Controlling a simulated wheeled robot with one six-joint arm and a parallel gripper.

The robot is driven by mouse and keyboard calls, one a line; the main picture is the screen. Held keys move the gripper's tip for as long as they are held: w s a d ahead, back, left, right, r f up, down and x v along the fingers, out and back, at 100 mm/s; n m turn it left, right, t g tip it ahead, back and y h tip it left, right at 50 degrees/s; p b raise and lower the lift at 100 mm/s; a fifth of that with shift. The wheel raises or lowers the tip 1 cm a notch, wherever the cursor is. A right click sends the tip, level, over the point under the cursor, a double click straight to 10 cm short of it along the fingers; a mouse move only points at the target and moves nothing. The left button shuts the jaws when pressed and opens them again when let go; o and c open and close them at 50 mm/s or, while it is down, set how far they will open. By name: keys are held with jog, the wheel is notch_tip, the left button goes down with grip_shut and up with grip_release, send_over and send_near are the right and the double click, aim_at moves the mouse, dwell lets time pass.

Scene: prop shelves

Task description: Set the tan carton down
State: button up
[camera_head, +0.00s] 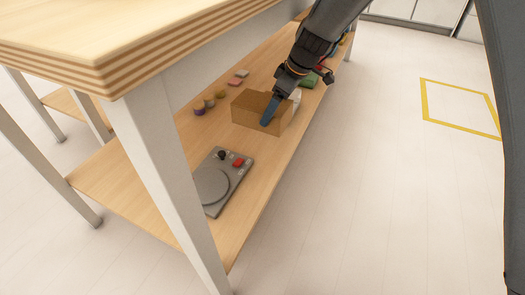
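The tan carton (246,109) is on or just above the lower wooden shelf (150,180), toward its middle; I cannot tell whether its base touches the wood. It looks upright. My gripper (268,110) reaches down to it from the upper right. One blue-grey finger lies across the carton's near right part. The other finger is hidden, so I cannot tell whether the gripper is closed on the carton.
Several small round items (209,101) and pink blocks (236,82) lie left of and behind the carton. A white item (296,97) is close on its right. A grey scale-like device (213,185) is nearer. The tabletop (110,35) overhangs the shelf.

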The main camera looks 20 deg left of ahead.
jog(key=shift+a+f, duration=0.3)
jog(key=shift+f, duration=0.15)
notch_tip(320, 180, down, 10)
jog(key=b, duration=0.5)
jog(key=shift+r, duration=0.1)
jog(key=shift+b, duration=0.35)
jog(key=o, duration=1.1)
